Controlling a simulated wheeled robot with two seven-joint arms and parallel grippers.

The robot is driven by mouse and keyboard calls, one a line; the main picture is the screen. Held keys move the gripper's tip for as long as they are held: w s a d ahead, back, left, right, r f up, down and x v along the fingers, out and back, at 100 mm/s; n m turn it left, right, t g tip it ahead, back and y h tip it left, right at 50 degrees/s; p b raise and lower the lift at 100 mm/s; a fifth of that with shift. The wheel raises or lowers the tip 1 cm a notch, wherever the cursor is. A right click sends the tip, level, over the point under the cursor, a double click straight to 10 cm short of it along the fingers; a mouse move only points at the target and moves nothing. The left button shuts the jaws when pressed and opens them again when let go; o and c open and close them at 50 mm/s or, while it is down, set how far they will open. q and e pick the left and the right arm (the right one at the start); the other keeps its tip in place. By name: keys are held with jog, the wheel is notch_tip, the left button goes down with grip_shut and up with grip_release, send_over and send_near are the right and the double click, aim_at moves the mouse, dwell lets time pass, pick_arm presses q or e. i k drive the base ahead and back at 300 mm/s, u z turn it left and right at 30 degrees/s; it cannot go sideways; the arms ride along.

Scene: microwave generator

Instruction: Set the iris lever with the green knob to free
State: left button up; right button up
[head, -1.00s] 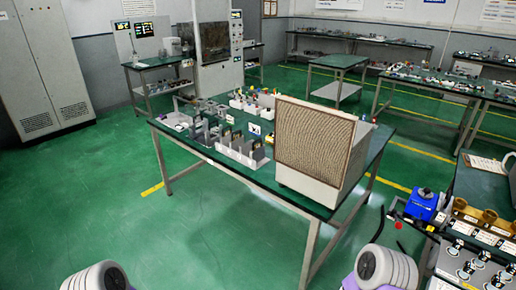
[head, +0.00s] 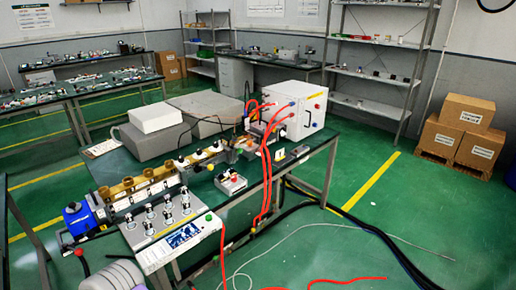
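No iris lever with a green knob can be made out for certain in the head view. A row of hardware (head: 160,180) with brass-coloured round parts and white labels runs along the bench. In front of it is a sloped control panel (head: 150,258) with several dark-and-white knobs or switches and a lit screen (head: 184,236). A small green spot (head: 210,217) shows at the panel's right corner; its kind is too small to tell. Neither of my grippers is in view; only a pale rounded part of my body shows at the bottom left.
A blue box (head: 78,218) stands at the row's left end. A white cabinet (head: 298,108) with red hoses stands at the bench's far end. Red hoses and black cables (head: 380,250) lie on the floor at right. Cardboard boxes (head: 465,112) stand at far right.

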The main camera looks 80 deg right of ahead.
aim_at(240, 150)
jog(key=z, duration=3.35)
jog(key=i, duration=2.55)
jog(key=u, duration=0.95)
